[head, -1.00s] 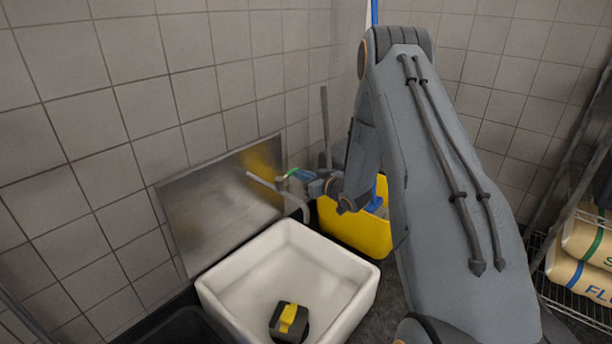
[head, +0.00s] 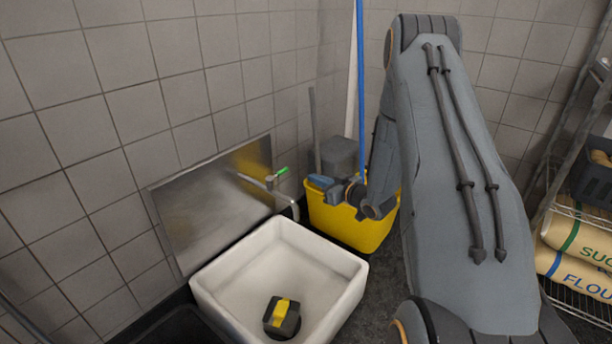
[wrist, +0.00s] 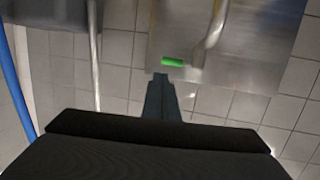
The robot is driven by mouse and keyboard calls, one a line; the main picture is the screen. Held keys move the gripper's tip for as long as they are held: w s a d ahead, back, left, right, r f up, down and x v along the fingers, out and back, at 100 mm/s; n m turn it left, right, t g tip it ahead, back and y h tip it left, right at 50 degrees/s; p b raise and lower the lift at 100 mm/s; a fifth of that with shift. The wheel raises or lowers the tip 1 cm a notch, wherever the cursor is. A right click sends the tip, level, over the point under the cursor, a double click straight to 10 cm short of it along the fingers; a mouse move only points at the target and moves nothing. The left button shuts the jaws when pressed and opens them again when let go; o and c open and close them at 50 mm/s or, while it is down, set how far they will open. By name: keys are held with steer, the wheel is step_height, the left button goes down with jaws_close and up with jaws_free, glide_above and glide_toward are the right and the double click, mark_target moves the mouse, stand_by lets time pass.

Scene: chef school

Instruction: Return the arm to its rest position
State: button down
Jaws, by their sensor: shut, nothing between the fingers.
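My arm reaches down across the right half of the head view. My gripper (head: 318,182) is at its far end, in front of the yellow mop bucket (head: 352,222) and to the right of the wall tap (head: 272,184). A gap shows between the fingertips and the tap's green handle (head: 281,171). In the wrist view the gripper (wrist: 161,78) is shut and empty. Its tips appear just below the green handle (wrist: 172,62) in that picture, with the tap's spout (wrist: 213,35) to the right.
A white sink (head: 208,290) stands below the tap, with a black and yellow block (head: 282,317) inside. A metal splash panel (head: 215,208) is on the wall. A blue pole (head: 361,90) rises by the bucket. A wire rack with flour (head: 572,272) and sugar bags stands at right.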

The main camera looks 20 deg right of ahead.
steer(key=s+a+r+g+h, duration=0.5)
steer(key=s+a+r+g, duration=0.25)
steer(key=a+r, duration=0.45)
steer(key=s+a+r+g, duration=0.3)
steer(key=s+a, duration=0.1)
steer(key=s, duration=0.8)
steer(key=s+a+r+g+p, duration=0.1)
steer(key=s+a+r+g, duration=0.3)
steer(key=s, duration=0.7)
steer(key=s+a+r+g, duration=0.1)
steer(key=s+a, duration=0.4)
steer(key=s, duration=0.7)
steer(key=d+r+m+p, duration=0.3)
steer(key=d+r+p, duration=0.5)
steer(key=p, duration=1)
step_height(320, 180, up, 2)
steer(key=shift+d+r+m, duration=0.15)
steer(key=shift+d+m, duration=0.25)
steer(key=shift+w+t, duration=0.1)
steer(key=shift+t, duration=0.15)
